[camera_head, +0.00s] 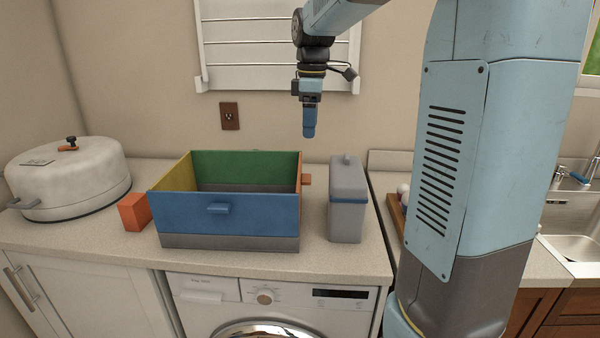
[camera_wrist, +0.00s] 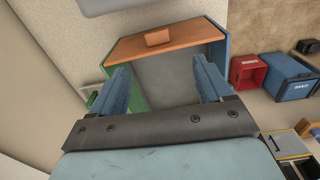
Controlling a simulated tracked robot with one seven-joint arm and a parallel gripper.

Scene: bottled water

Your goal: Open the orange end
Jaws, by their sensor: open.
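The open-topped box (camera_head: 226,243) stands on the counter with a blue front, yellow left end, green back and grey base. Its orange end (camera_head: 299,180) is on the right, upright, with a small orange handle (camera_head: 307,180) sticking outward. In the wrist view the orange end (camera_wrist: 190,46) spans the top of the box between the green and blue sides, and its handle (camera_wrist: 157,38) is visible. My gripper (camera_head: 309,132) hangs above and behind the box's right end, pointing down.
A grey container (camera_head: 347,190) with a blue band stands just right of the box. An orange block (camera_head: 135,212) and a white pot (camera_head: 68,180) are to the left. A red bin (camera_wrist: 248,72) and a blue bin (camera_wrist: 286,76) show in the wrist view.

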